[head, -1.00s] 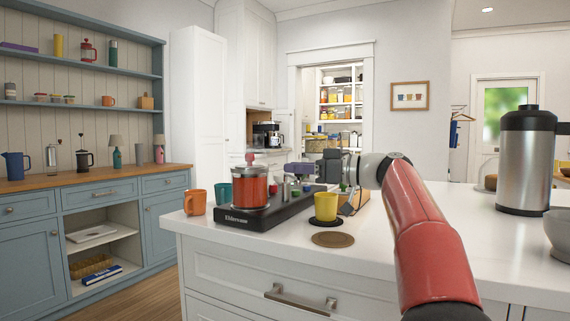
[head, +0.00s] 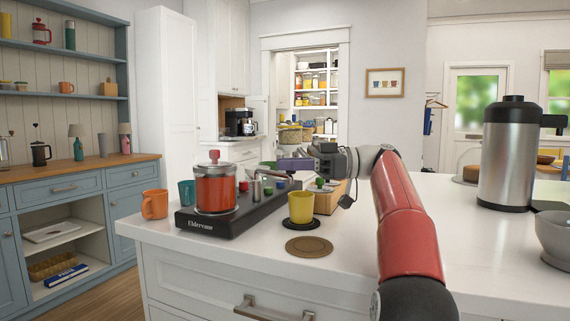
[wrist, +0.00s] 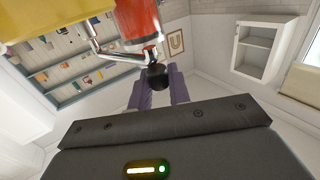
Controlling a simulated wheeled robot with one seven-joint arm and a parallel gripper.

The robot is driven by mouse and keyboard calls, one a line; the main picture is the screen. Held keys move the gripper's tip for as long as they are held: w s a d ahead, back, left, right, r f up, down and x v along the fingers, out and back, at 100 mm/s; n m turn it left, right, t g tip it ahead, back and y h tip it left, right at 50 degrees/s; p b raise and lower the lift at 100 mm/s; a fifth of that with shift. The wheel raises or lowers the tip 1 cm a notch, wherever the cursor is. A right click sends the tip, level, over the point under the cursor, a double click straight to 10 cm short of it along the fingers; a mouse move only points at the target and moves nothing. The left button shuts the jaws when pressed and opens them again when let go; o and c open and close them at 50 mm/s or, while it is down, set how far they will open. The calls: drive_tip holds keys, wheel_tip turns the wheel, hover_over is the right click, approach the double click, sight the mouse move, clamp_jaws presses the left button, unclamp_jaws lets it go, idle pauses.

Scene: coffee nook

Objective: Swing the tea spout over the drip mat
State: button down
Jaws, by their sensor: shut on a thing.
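The tea dispenser (head: 215,190) has a red body and stands on a black base (head: 205,222) at the counter's left end. It also shows, upside down, in the wrist view (wrist: 138,18). Its thin silver spout (wrist: 102,47) sticks out beside it, with a black knob (wrist: 157,76) nearby. My gripper (head: 290,163), with purple fingers, is right of the dispenser; in the wrist view its fingers (wrist: 160,88) are shut on the black knob. A yellow mug (head: 301,207) stands on a dark round mat (head: 304,225). A brown round mat (head: 309,247) lies bare in front; I cannot tell which is the drip mat.
An orange mug (head: 155,205) and a teal mug (head: 186,192) stand left of the dispenser. A steel urn (head: 507,160) and a grey bowl (head: 555,235) are at the right. The white counter (head: 345,265) is clear in front of the mats.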

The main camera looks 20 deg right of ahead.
drive_tip(key=c, duration=1.4)
unclamp_jaws()
drive_tip(key=shift+o, duration=0.2)
drive_tip(key=shift+a, duration=0.15)
